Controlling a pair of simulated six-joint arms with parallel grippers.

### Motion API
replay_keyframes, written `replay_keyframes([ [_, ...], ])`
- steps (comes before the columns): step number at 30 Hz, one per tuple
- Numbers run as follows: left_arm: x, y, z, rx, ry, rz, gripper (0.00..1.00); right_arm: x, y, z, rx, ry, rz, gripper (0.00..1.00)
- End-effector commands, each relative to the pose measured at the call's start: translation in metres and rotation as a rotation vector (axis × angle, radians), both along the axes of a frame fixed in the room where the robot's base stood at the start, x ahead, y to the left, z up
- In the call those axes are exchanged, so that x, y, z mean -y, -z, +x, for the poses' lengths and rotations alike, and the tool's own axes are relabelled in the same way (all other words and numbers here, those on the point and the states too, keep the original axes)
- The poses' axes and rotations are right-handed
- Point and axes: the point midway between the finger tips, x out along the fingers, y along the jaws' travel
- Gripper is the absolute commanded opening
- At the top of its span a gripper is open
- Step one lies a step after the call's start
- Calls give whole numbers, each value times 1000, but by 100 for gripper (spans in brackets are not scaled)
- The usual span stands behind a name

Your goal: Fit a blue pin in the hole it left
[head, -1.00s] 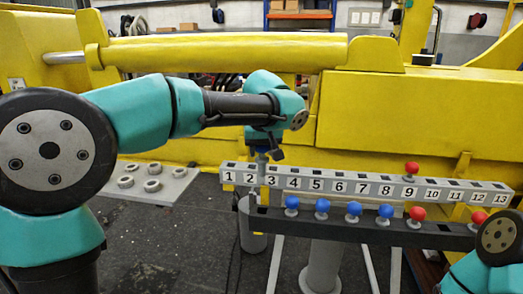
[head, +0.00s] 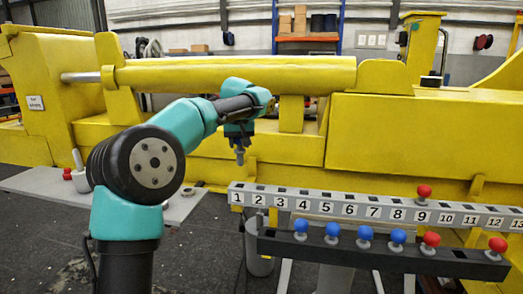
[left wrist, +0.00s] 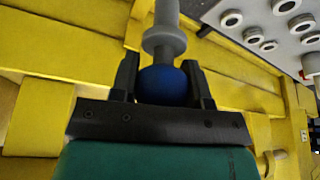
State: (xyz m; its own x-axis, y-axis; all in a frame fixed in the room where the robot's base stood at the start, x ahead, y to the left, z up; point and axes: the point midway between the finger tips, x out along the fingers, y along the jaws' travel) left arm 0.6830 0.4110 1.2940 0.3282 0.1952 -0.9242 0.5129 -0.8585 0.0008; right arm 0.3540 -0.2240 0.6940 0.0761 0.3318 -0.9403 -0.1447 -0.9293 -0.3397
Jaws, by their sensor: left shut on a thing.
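My left gripper (head: 240,136) is shut on a blue pin, high in the air behind the left end of the numbered rail (head: 380,207). In the left wrist view the pin's blue ball head (left wrist: 163,86) sits between the two fingers, with its grey collar and shaft (left wrist: 164,38) sticking out beyond them. In the head view the grey shaft (head: 240,157) points down, clear of the rail, and the ball is hidden by the gripper. Several other blue pins, such as one (head: 332,230), stand upright in the black front rail (head: 280,243). My right gripper is out of view.
A red pin (head: 423,192) stands in the numbered rail near 9. Red pins (head: 431,241) also stand in the black rail. A grey plate (head: 30,182) lies at left behind my arm; its ring-shaped sockets (left wrist: 252,35) show in the wrist view. Yellow machinery (head: 250,80) fills the back.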

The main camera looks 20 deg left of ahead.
Motion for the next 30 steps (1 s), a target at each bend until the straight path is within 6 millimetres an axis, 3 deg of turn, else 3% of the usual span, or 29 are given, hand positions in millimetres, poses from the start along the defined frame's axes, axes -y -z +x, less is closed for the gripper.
replay_keyframes([
  [3, -9, -1, 0, 1, -4, 1, 12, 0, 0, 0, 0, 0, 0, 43],
  [17, -8, 1, 0, 2, -4, 1, 12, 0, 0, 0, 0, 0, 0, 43],
  [30, -8, 24, 0, -1, -3, 2, 12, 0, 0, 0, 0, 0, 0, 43],
])
